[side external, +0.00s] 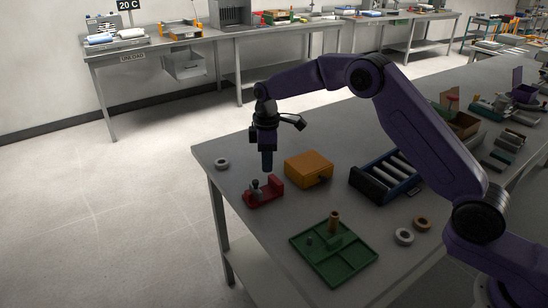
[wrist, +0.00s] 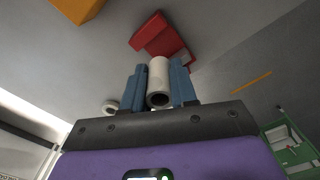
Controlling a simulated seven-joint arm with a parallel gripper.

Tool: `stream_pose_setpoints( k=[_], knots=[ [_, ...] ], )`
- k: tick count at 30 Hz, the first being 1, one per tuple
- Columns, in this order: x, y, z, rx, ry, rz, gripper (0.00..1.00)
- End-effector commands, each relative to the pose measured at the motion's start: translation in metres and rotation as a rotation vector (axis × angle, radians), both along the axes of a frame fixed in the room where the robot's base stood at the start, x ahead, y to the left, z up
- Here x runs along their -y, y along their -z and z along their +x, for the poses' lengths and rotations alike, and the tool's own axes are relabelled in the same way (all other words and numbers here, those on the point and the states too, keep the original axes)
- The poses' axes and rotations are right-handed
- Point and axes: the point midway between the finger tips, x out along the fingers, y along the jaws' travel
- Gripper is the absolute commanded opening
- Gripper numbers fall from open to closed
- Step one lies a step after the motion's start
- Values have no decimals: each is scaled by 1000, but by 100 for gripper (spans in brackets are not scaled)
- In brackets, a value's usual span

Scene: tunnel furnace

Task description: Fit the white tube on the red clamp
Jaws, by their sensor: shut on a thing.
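The white tube (wrist: 158,80) is between the two blue fingers of my gripper (wrist: 159,88) in the wrist view, with its open end towards the camera. My gripper is shut on it. In the side view my gripper (side external: 267,162) points down just above the red clamp (side external: 264,198), and the tube cannot be made out there. The red clamp lies on the grey table near its left edge, with a dark grey fitting (side external: 256,189) standing on it. The clamp also shows beyond the fingertips in the wrist view (wrist: 162,38). The tube appears apart from the clamp.
An orange box (side external: 308,168) stands right of the clamp, with a blue roller tray (side external: 378,182) beyond it. A green compartment tray (side external: 333,262) is nearer the front. A pale ring (side external: 222,163) lies behind the clamp; two more rings (side external: 403,237) lie right of the green tray.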

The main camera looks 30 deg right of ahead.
Motion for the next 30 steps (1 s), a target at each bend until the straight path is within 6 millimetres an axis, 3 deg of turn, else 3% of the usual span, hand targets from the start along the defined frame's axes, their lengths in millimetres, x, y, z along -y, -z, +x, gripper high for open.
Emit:
stream_pose_setpoints(
  k=[15,30],
  knots=[
    [1,32,-1,0,0,-2,0],
    [1,38,0,1,0,-2,0]
  ],
)
